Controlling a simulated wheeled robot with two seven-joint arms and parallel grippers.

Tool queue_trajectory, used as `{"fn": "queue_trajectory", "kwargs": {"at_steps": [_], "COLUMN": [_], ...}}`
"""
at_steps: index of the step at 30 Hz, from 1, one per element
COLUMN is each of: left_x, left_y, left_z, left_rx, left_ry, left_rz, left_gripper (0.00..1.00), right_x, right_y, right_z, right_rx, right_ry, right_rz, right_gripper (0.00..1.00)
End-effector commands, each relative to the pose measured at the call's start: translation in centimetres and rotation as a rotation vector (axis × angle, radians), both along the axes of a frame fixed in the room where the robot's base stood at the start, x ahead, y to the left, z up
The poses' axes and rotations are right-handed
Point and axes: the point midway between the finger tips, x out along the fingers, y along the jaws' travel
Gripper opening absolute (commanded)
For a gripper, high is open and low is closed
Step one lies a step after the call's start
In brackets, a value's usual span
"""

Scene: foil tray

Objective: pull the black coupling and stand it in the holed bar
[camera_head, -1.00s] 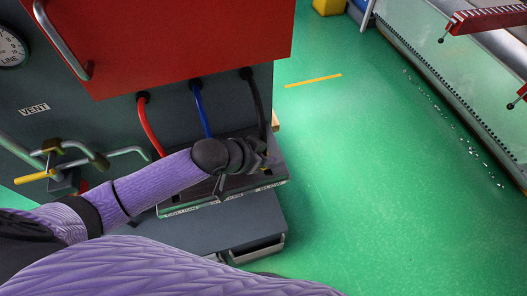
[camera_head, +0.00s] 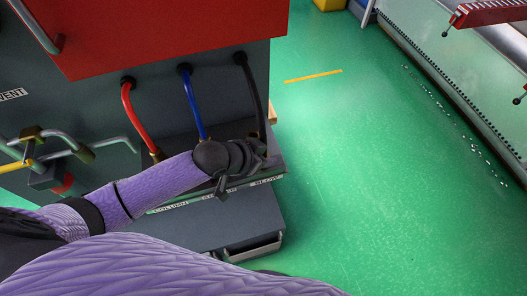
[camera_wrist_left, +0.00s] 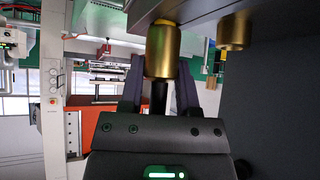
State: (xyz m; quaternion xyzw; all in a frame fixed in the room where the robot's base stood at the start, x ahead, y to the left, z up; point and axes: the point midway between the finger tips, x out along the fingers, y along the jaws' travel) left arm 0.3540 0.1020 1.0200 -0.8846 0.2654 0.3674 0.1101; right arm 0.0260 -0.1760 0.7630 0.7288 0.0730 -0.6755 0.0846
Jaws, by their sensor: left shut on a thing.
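My left gripper (camera_head: 252,156) is at the lower end of the black hose (camera_head: 251,88), over the right part of a labelled ledge. In the left wrist view its two dark fingers (camera_wrist_left: 160,80) stand on either side of a brass coupling with a black hose (camera_wrist_left: 159,98), shut on it. The coupling's brass body (camera_wrist_left: 163,52) points at a grey bar (camera_wrist_left: 205,8), with a brass collar between; I cannot tell whether it is seated. A second brass fitting (camera_wrist_left: 236,30) is on the bar beside it. Holes are not visible. My right gripper is not in view.
A red hose (camera_head: 136,121) and a blue hose (camera_head: 192,103) run to the ledge left of my gripper. A red panel (camera_head: 170,35) overhangs above. Valve pipes (camera_head: 75,145) stand at left.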

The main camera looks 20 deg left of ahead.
Motion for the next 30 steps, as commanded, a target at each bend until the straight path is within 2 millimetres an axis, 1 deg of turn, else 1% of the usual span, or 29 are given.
{"fn": "queue_trajectory", "kwargs": {"at_steps": [4, 5, 6, 8, 9, 10, 11, 17, 20, 27, 30], "left_x": [0.0, 0.0, 0.0, 0.0, 0.0, 0.0, 0.0, 0.0, -0.5, -3.8, -5.0], "left_y": [0.0, 0.0, 0.0, 0.0, 0.0, 0.0, 0.0, 0.0, 0.3, 2.5, 3.3], "left_z": [0.1, 0.1, 0.1, 0.1, 0.1, 0.1, 0.1, 0.1, 0.8, 4.9, 6.2], "left_rx": [-0.001, -0.001, -0.001, -0.001, -0.001, -0.001, -0.001, 0.000, 0.000, 0.003, 0.003], "left_ry": [-0.001, -0.001, -0.001, -0.001, -0.001, -0.001, -0.001, 0.000, -0.001, 0.000, 0.001], "left_rz": [0.000, 0.000, 0.000, 0.000, 0.000, 0.000, 0.000, 0.000, -0.001, -0.003, -0.002], "left_gripper": [0.00, 0.43, 0.52, 0.64, 0.73, 0.79, 0.82, 0.82, 0.82, 0.82, 0.82], "right_x": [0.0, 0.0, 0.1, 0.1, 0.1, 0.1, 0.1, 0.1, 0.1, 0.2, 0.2], "right_y": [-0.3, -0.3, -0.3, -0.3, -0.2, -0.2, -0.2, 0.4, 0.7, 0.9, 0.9], "right_z": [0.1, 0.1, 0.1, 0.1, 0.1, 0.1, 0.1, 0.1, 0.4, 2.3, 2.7], "right_rx": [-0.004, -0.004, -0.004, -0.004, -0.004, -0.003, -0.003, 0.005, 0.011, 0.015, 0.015], "right_ry": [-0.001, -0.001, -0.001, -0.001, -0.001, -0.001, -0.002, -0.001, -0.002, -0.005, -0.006], "right_rz": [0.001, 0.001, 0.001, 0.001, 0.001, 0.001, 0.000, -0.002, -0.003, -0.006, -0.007], "right_gripper": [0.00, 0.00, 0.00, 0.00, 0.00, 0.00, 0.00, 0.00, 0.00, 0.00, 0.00]}}
